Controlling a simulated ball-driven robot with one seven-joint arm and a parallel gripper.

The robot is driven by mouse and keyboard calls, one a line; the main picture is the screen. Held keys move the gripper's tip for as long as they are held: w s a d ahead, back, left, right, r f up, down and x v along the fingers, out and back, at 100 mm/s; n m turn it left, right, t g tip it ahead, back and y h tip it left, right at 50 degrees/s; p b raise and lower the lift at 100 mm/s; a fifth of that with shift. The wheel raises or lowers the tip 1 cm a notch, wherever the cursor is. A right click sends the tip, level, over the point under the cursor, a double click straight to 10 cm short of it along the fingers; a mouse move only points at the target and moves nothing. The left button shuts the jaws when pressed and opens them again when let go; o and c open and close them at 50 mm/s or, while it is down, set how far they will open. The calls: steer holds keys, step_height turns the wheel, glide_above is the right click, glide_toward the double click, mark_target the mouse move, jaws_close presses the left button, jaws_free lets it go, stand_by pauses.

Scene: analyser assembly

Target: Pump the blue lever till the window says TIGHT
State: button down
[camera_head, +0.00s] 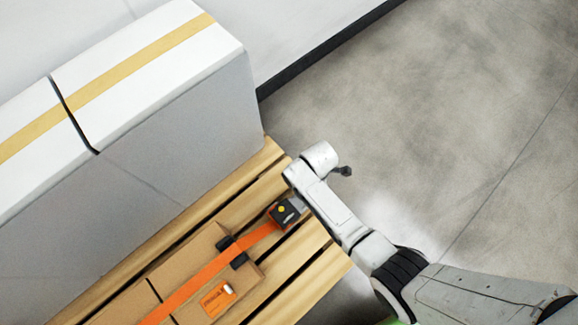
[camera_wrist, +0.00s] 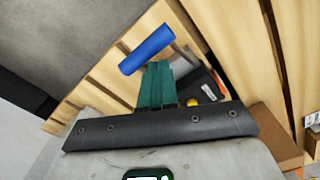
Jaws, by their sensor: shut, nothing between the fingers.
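The blue lever (camera_wrist: 147,50) shows in the wrist view as a blue grip, tilted, just beyond the tips of my gripper (camera_wrist: 157,68). The teal fingers are shut together with nothing between them; I cannot tell whether they touch the grip. Behind them is the dark ratchet body (camera_wrist: 207,85) with a yellow spot. In the head view the black ratchet (camera_head: 285,211) sits on an orange strap (camera_head: 205,273), at the end of my arm. The lever is hidden there by my arm. I cannot read any window text.
Brown cartons (camera_head: 190,265) lie under the strap on a wooden pallet (camera_head: 318,238), with an orange label (camera_head: 217,299) on top. A large white box (camera_head: 190,120) with a tan stripe stands at the left. The grey floor (camera_head: 450,110) at the right is clear.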

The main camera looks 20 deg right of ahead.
steer(key=shift+w+d+r+p, duration=0.1)
steer(key=shift+d+r+p, duration=0.05)
steer(key=shift+r+p, duration=1.05)
steer(key=shift+d+r+p, duration=0.1)
steer(key=shift+r+p, duration=0.9)
steer(key=shift+p, duration=0.25)
